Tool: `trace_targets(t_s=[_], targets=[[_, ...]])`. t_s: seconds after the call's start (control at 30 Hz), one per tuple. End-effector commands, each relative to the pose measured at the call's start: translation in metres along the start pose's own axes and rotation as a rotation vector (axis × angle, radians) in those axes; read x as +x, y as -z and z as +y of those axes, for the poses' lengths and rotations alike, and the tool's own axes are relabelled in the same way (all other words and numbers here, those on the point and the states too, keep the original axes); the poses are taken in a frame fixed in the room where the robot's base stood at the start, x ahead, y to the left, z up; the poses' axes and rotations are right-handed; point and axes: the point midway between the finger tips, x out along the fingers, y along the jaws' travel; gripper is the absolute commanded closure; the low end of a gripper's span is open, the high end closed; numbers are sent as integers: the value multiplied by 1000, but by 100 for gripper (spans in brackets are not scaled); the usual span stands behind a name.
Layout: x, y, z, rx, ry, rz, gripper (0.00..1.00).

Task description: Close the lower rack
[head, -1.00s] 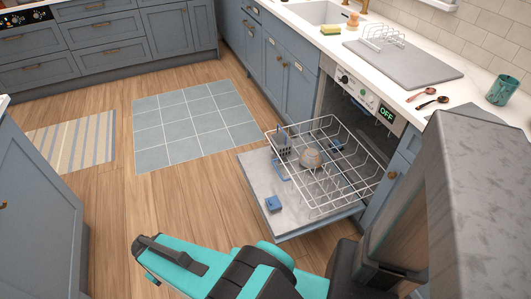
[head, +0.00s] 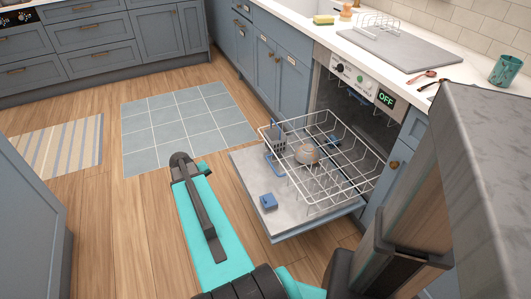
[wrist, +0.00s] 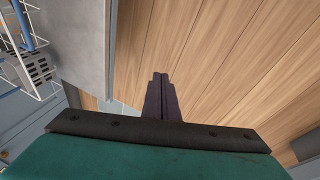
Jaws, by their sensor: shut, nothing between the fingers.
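The lower rack (head: 345,181) is a white wire rack, pulled out of the dishwasher (head: 360,92) over its lowered door (head: 248,172). It holds a grey cutlery basket (head: 277,139) and a beige round dish (head: 306,153). In the wrist view a corner of the rack (wrist: 27,14) and the basket (wrist: 39,68) show at the upper left, beside the door (wrist: 88,35). My gripper (wrist: 160,78) is shut and empty, above the wooden floor. In the head view my gripper (head: 180,160) is left of the door, apart from the rack.
A grey tiled mat (head: 185,125) and a striped mat (head: 55,150) lie on the floor. Blue cabinets (head: 278,72) stand left of the dishwasher. Wooden floor (head: 110,220) left of my arm is free.

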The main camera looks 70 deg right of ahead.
Motion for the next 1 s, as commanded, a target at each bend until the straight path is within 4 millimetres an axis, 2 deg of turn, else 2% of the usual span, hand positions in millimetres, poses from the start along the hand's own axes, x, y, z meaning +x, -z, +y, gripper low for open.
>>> trace_targets(t_s=[0.03,0.3,0.4,0.5,0.6,0.7,1.0], targets=[[8,8,24,32,-19,17,100],[9,33,150,165,-131,94,100],[7,35,193,205,-173,117,100],[3,35,227,238,-205,133,100],[0,34,250,257,-229,144,100],[-2,34,261,266,-239,149,100],[-4,34,263,268,-241,150,100]])
